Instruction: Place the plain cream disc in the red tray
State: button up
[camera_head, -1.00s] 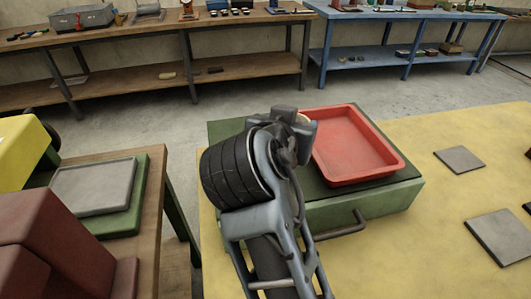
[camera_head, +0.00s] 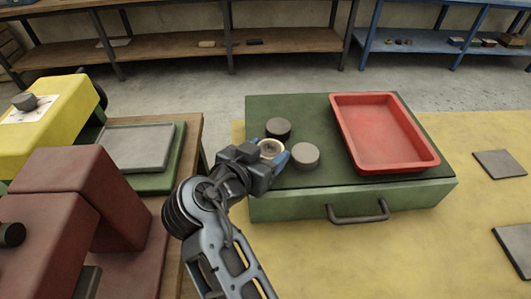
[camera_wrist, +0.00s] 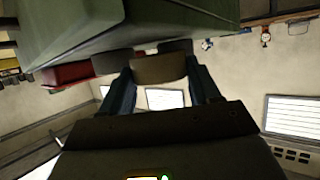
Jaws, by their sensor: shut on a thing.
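A cream disc (camera_head: 271,148) is between the fingers of my gripper (camera_head: 272,156), over the left part of the green case. Its top shows a pale rim and a darker centre in the head view. In the wrist view my gripper (camera_wrist: 161,85) is shut on the disc (camera_wrist: 158,68), seen edge-on and in shadow. The red tray (camera_head: 434,160) lies empty on the right of the case, apart from my gripper. It also shows in the wrist view (camera_wrist: 66,74).
A dark grey disc (camera_head: 278,128) lies behind the held one, and a grey-brown disc (camera_head: 305,156) lies close on its right. The green case (camera_head: 290,206) has a front handle (camera_head: 358,214). Grey plates (camera_head: 500,164) lie right on the yellow table (camera_head: 400,265).

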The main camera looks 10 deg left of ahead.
jog(key=shift+f, duration=0.5)
jog(key=shift+f, duration=0.2)
jog(key=o, duration=0.9)
jog(key=shift+r, duration=0.1)
jog(key=shift+r, duration=0.1)
